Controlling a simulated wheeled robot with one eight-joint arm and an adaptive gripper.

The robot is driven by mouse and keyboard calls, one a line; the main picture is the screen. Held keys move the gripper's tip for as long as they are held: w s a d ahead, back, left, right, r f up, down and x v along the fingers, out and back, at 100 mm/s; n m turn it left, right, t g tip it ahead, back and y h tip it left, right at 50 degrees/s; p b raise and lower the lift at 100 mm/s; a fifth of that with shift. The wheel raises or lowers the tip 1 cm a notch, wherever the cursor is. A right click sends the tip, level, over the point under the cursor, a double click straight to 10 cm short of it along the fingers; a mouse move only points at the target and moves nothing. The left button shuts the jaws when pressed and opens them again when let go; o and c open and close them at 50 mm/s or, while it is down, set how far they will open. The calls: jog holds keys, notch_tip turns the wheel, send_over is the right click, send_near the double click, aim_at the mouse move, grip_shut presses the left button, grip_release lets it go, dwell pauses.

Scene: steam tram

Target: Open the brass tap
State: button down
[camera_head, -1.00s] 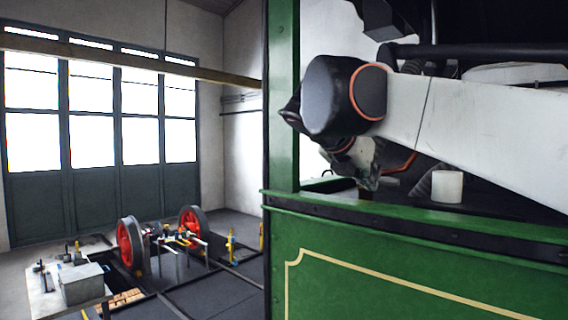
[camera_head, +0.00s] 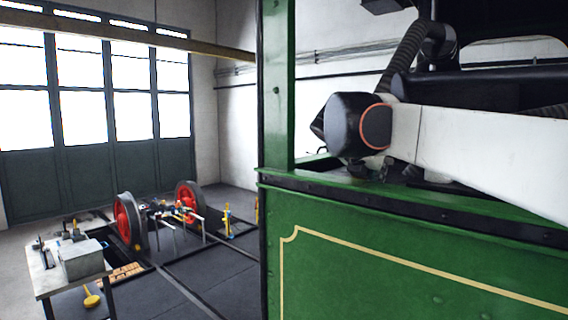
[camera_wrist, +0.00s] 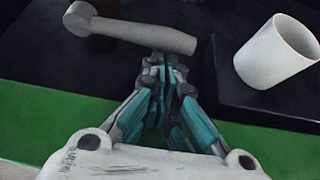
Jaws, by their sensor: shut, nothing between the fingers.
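In the wrist view, my gripper (camera_wrist: 162,68) is shut and empty. Its fingertips are close to a pale grey lever (camera_wrist: 135,30) with a round hub at its left end; whether they touch it I cannot tell. A dim brown patch shows under the lever, and no clearly brass surface is visible, so I cannot tell whether this is the tap's handle. In the head view, my gripper is mostly hidden behind my wrist, just above the green cab wall (camera_head: 400,255).
A white cup (camera_wrist: 277,52) stands on the dark ledge right of the fingers. The cab's green post (camera_head: 277,90) rises left of my arm. A workbench (camera_head: 50,280) and red wheels (camera_head: 127,220) are far off on the floor at the left.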

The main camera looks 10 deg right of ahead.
jog(key=shift+r, duration=0.15)
jog(key=shift+r+h, duration=0.15)
jog(key=shift+h, duration=0.15)
